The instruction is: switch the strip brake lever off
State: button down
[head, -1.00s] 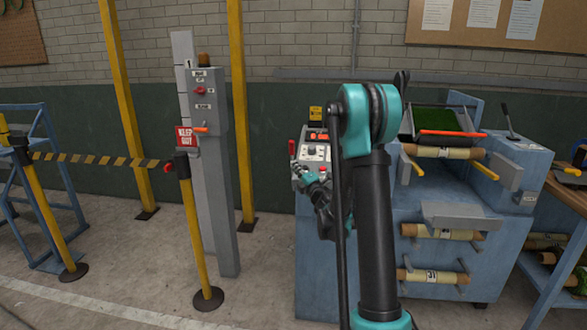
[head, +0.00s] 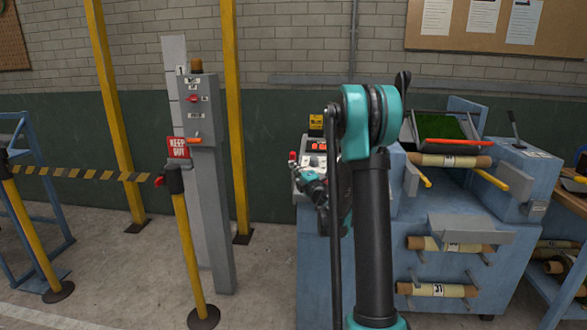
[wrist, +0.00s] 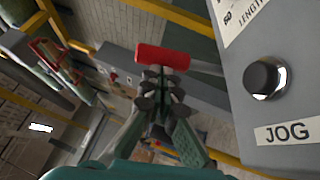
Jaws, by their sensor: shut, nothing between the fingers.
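A lever with a red grip (wrist: 163,57) shows in the wrist view, just beyond my fingertips. It also shows in the head view as a small red tip (head: 292,157) at the left side of the control console (head: 314,146). I cannot read a name on this lever. My gripper (wrist: 162,84) is shut and empty, with its tips close to the red grip; I cannot tell if they touch it. A second, black lever (head: 514,124) leans on the machine's right side.
A grey panel with a black JOG knob (wrist: 264,78) is close on the right in the wrist view. A grey post with a switch box (head: 198,105) and a yellow barrier post (head: 188,245) stand left. Turf rolls (head: 450,160) sit on the blue machine. Floor between is clear.

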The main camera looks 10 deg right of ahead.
jog(key=w+d+r, duration=0.2)
jog(key=w+d, duration=0.1)
jog(key=w, duration=0.8)
jog(key=shift+r, duration=0.1)
